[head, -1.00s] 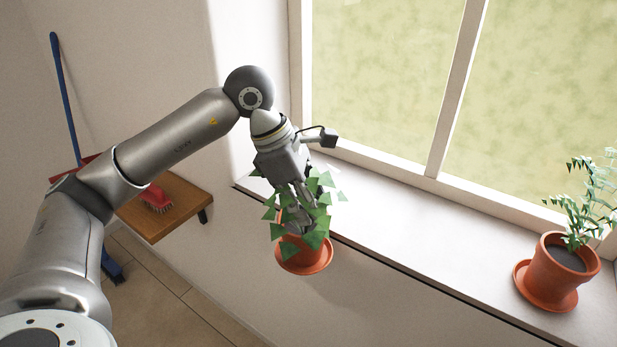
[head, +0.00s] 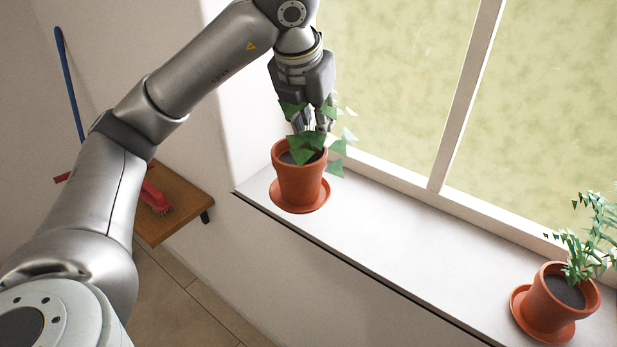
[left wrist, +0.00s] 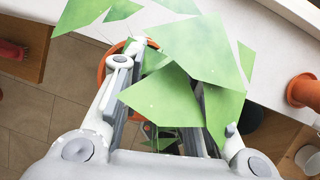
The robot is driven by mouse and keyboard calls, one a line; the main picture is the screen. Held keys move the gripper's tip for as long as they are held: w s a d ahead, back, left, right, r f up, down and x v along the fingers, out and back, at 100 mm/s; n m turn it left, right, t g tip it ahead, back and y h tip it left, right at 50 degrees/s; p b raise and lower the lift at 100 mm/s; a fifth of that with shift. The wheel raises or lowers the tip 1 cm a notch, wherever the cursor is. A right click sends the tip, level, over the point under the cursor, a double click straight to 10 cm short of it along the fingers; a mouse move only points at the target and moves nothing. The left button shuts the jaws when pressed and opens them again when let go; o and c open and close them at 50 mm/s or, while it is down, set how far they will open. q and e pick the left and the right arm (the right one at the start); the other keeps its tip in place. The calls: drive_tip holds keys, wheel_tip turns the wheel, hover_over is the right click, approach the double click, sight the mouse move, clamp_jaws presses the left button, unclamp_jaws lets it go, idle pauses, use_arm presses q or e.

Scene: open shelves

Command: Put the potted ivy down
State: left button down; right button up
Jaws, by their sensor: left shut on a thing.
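The potted ivy, a terracotta pot (head: 299,182) on an orange saucer with green leaves, is upright over the left end of the white windowsill (head: 400,245). I cannot tell whether its saucer touches the sill. My left gripper (head: 311,130) points down from above and is shut on the ivy at the top of the pot. Leaves partly cover the fingertips. In the left wrist view, large leaves (left wrist: 190,55) hide most of the grip, and an orange pot rim (left wrist: 104,66) shows behind the fingers. My right gripper is not in view.
Another potted plant (head: 556,297) stands on the sill at the right, with bare sill between the two pots. The window frame (head: 395,182) runs along the back. A wooden shelf (head: 172,225) with a red brush (head: 155,197) is at the left. A blue-handled broom (head: 70,90) leans behind.

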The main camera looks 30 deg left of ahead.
use_arm(q)
drive_tip(key=w+a+f+p, duration=0.5)
drive_tip(key=w+a+f, duration=0.2)
drive_tip(key=w+f, duration=0.4)
drive_tip(key=shift+x, duration=0.9)
drive_tip(key=shift+f, duration=0.1)
drive_tip(key=c, duration=1.1)
unclamp_jaws()
drive_tip(key=shift+s, duration=0.1)
drive_tip(key=shift+c, duration=0.2)
drive_tip(key=b+v, duration=0.2)
drive_tip(key=v, duration=1)
drive_tip(key=shift+b, duration=0.3)
